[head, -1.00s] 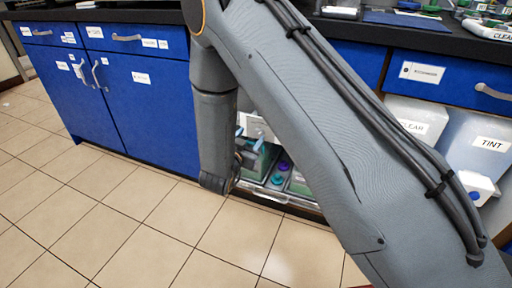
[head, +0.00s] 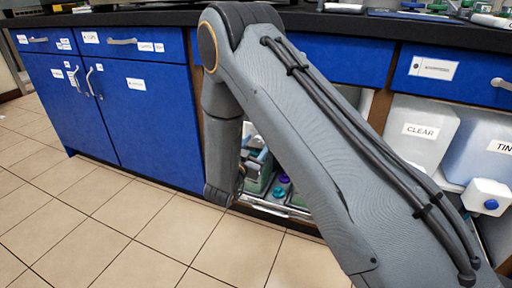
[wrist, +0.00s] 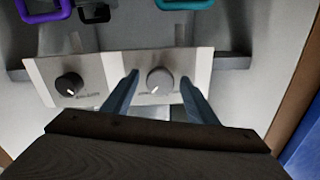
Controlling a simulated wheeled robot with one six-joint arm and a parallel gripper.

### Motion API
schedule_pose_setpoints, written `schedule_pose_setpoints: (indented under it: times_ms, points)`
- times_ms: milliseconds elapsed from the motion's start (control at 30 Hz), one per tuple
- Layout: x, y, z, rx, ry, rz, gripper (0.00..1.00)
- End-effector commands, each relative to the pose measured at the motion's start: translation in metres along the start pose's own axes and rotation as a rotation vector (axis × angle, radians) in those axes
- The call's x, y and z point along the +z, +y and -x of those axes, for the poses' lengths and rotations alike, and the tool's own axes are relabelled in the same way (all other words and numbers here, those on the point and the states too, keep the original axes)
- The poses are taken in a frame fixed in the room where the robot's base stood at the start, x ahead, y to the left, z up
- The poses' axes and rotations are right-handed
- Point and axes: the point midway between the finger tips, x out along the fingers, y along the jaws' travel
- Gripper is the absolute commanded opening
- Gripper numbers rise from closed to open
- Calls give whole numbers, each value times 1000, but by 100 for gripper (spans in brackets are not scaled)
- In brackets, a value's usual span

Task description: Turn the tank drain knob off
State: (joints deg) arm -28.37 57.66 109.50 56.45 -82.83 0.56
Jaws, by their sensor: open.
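In the wrist view a pale control panel (wrist: 112,73) carries two knobs. A black knob (wrist: 70,85) is on the left and a grey knob (wrist: 159,80) is on the right, each with a white pointer mark. The labels under them are too small to read surely, so I cannot tell which one is the tank drain knob. My gripper (wrist: 159,88) is open, with its two blue fingers on either side of the grey knob. Whether they touch it cannot be told. In the head view my arm hides the panel and most of the gripper.
A purple handle (wrist: 42,10) and a teal handle (wrist: 185,4) show above the panel. A wooden side wall (wrist: 297,85) stands close on the right. In the head view, CLEAR (head: 420,130) and TINT (head: 490,150) containers stand right of my arm. The tiled floor at left is clear.

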Motion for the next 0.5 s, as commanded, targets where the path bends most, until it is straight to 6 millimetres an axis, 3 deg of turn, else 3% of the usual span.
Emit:
schedule_pose_setpoints:
  times_ms: [300,500]
  points:
    - [0,0,-3,-1,0,0,51]
    - [0,0,-2,-1,0,0,17]
